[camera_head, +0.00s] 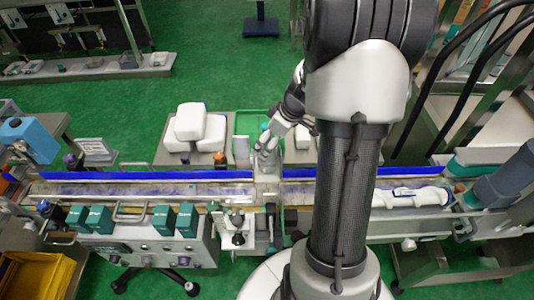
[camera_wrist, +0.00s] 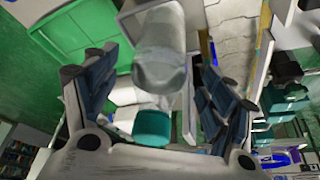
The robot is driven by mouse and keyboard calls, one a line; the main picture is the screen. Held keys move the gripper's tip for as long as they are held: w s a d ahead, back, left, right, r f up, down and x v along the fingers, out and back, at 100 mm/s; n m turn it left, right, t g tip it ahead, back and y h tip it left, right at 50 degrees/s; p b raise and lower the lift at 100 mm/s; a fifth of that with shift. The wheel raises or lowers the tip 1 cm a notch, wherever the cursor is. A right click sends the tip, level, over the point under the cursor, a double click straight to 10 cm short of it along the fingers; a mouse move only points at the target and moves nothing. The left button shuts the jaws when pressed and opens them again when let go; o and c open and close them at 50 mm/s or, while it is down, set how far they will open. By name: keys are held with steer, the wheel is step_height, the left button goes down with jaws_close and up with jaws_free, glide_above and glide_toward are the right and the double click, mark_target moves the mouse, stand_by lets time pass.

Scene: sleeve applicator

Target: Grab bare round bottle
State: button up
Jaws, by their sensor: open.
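A bare, translucent grey bottle (camera_wrist: 160,62) with a rounded body shows in the wrist view, between the two fingers of my gripper (camera_wrist: 155,80). A teal cap (camera_wrist: 152,126) shows closer to the palm, in line with the bottle. My gripper is open, with a visible gap between each finger and the bottle. In the head view the bottle (camera_head: 267,158) stands upright at the middle of the line, just behind the conveyor. My gripper (camera_head: 268,138) is at its upper part there, partly hiding it. Whether a finger touches it cannot be told.
A conveyor (camera_head: 150,189) with a blue rail runs across the head view. White containers (camera_head: 192,125) stand on a table behind it, left of the bottle. A green tray (camera_head: 247,122) is just behind the bottle. A white bottle (camera_head: 410,196) lies on the conveyor at right.

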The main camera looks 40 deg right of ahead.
steer(key=x, duration=0.3)
steer(key=c, duration=1.6)
steer(key=shift+d+r, duration=0.1)
